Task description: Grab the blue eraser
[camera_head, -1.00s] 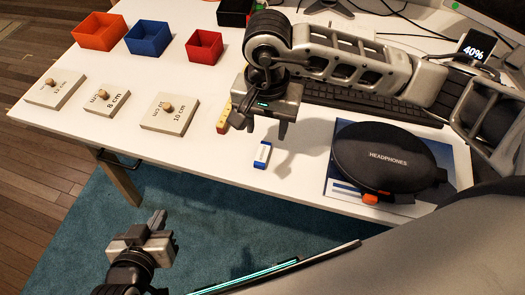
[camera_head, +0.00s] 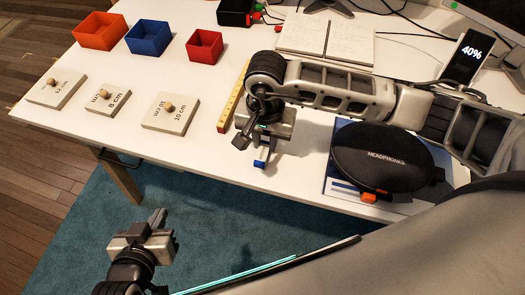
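The small blue and white eraser (camera_head: 260,163) lies near the front edge of the white table, with only its near end showing below my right gripper. My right gripper (camera_head: 262,153) is directly over the eraser, pointing down. Its fingers and body hide most of the eraser. I cannot tell whether the fingers are closed on it. My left gripper (camera_head: 168,230) is off the table at the lower left, over the teal carpet. It looks open and empty, far from the eraser.
A yellow ruler (camera_head: 233,97) lies just left of my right gripper. A black headphones case (camera_head: 390,158) sits to the right. Wooden knobbed blocks (camera_head: 171,115) and red, blue and orange boxes (camera_head: 205,46) stand at left. An open notebook (camera_head: 325,38) lies behind my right arm.

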